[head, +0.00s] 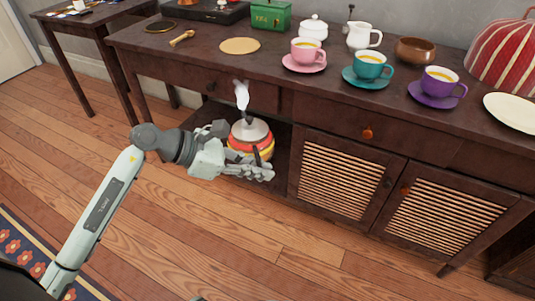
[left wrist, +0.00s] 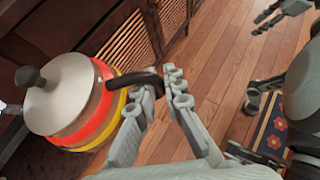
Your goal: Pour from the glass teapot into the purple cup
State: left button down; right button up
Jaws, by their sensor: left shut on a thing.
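My left gripper (head: 262,168) is shut on the dark handle of a round teapot (head: 263,155). The teapot has a silver lid with a dark knob and red and yellow bands; I cannot tell if its body is glass. It hangs roughly upright in front of the sideboard, below the top. In the left wrist view the teapot (left wrist: 104,98) is at left, its handle between the fingers (left wrist: 160,85). The purple cup (head: 436,87) stands on a purple saucer at right on the sideboard, with yellowish liquid inside. My right gripper (left wrist: 265,18) looks open and empty.
On the sideboard (head: 200,58) a pink cup (head: 305,52) and a teal cup (head: 371,68) stand left of the purple one. Behind are a white jug (head: 363,37), a lidded white pot (head: 313,28) and a brown bowl (head: 416,50). A cream plate (head: 512,112) lies to the right.

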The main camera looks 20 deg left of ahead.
aim_at(437, 82)
jog(key=l+z, duration=0.1)
jog(key=l, duration=0.65)
jog(key=l+z, duration=0.15)
jog(key=l, duration=0.6)
jog(key=i+l+z, duration=0.1)
jog(key=l, duration=0.6)
jog(key=i+l+z, duration=0.15)
jog(key=l, duration=0.6)
jog(key=k, duration=0.05)
